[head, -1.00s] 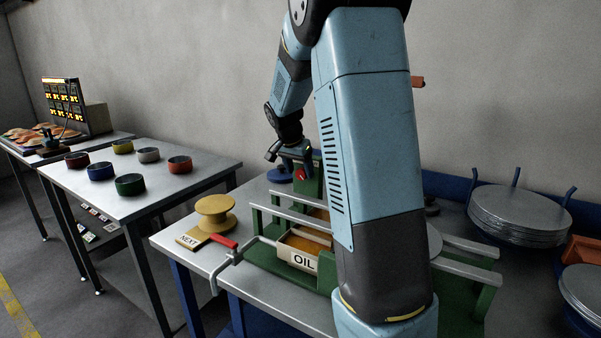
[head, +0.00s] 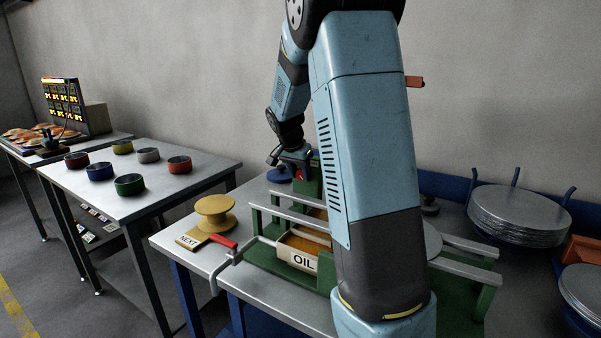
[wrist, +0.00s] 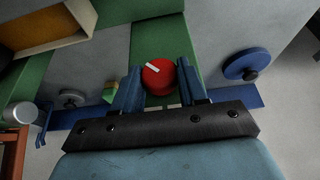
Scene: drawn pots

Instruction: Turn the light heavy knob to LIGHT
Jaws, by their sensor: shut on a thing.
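The light heavy knob (wrist: 159,78) is round and red with a white pointer mark, on a green post (wrist: 155,43). In the wrist view the mark lies toward the knob's upper left. My gripper (wrist: 160,72) has its two blue fingers on either side of the knob and is shut on it. In the head view my gripper (head: 292,161) is at the green post behind the rails, and a bit of the red knob (head: 299,175) shows below it. No LIGHT or HEAVY lettering can be read in either view.
A crank with a red handle (head: 222,241), an OIL box (head: 303,262) and a yellow spool (head: 215,212) stand at the bench front. A blue disc (wrist: 248,64) lies beside the post. Stacked metal discs (head: 520,212) stand at right. Coloured pots stand on the left table (head: 205,160).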

